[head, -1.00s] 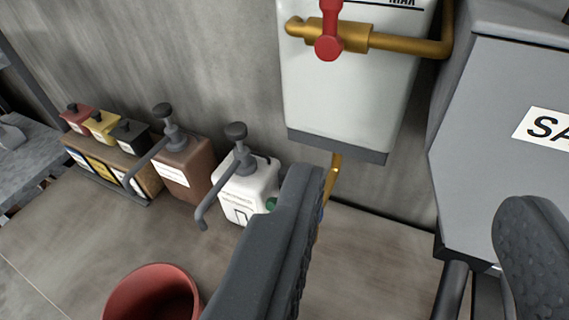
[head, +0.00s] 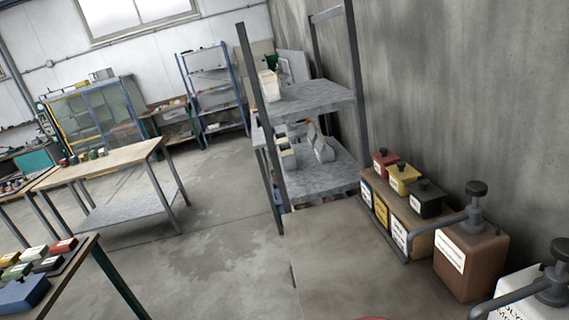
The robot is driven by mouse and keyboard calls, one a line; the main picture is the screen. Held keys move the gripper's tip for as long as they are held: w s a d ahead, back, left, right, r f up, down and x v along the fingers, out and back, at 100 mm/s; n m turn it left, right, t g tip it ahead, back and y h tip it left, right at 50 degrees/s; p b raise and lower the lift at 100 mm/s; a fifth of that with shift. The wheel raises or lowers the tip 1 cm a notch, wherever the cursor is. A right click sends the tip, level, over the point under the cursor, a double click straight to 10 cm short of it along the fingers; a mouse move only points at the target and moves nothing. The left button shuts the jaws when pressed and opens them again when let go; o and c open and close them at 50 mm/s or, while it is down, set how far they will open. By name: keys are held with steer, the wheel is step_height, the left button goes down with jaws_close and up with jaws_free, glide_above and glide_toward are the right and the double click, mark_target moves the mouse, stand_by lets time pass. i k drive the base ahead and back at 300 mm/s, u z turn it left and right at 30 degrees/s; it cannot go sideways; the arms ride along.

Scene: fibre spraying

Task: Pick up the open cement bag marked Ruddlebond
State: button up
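No bag with a readable Ruddlebond mark shows. On the lower board of the grey metal shelf (head: 322,178) stands a pale grey bag-like thing (head: 323,147) with a peaked top. It may be a cement bag, but its marking cannot be read. A smaller pale package (head: 287,158) stands to its left. A cream package (head: 269,86) stands on the upper board, near the left post. My gripper is not in view.
A bench at right bears a rack of small red, yellow and black containers (head: 403,178), a brown pump jug (head: 470,258) and a white pump jug (head: 525,300). A wooden table (head: 105,165) stands left. Concrete floor (head: 200,250) lies open between.

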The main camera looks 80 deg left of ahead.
mark_target(286, 151)
steer(key=k, duration=0.45)
steer(key=u, duration=2.85)
steer(key=i, duration=5.2)
steer(key=u, duration=0.05)
